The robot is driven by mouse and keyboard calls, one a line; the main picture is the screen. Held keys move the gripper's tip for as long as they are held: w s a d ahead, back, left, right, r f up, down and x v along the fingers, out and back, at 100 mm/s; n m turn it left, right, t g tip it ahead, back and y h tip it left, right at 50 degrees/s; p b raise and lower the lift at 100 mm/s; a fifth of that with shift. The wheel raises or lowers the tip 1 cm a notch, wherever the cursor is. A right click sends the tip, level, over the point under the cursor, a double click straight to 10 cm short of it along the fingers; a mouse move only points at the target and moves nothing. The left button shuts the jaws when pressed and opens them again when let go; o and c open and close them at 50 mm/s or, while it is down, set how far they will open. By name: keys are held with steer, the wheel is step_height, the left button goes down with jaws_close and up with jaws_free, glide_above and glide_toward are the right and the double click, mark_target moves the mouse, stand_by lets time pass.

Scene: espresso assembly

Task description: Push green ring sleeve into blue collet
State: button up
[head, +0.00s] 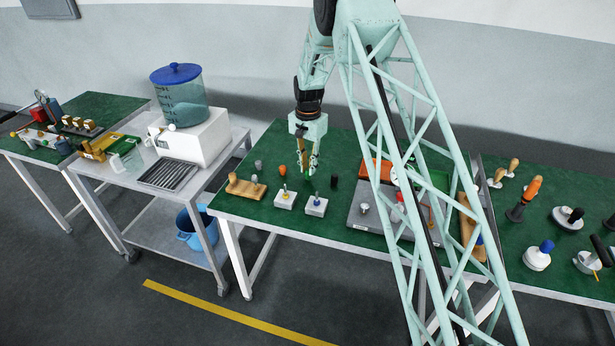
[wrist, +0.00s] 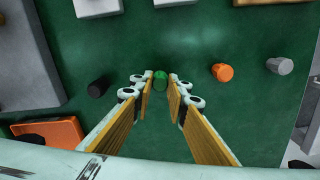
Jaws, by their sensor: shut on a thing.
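The green ring sleeve (wrist: 160,77) is between the fingertips of my gripper (wrist: 160,88) in the wrist view, with its top showing. In the head view my gripper (head: 309,163) points down at the green table, between an orange sleeve (head: 282,170) and a black one (head: 334,181). I cannot tell whether the green sleeve still touches the table. Two white blocks, one on the left (head: 284,203) and one on the right (head: 316,209), stand nearer the table's front edge with small upright parts on top. Those parts are too small to tell which is the blue collet.
A grey sleeve (wrist: 279,66) stands beyond the orange one. A wooden block (head: 245,189) is at the table's left. A grey plate (head: 364,222) and an orange tray (wrist: 52,134) lie on the black sleeve's side. Bare green table surrounds the sleeves.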

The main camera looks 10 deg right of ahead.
steer(key=shift+r+p, duration=0.8)
steer(key=shift+r, duration=1.6)
steer(key=shift+s+r, duration=0.1)
steer(key=shift+r, duration=0.05)
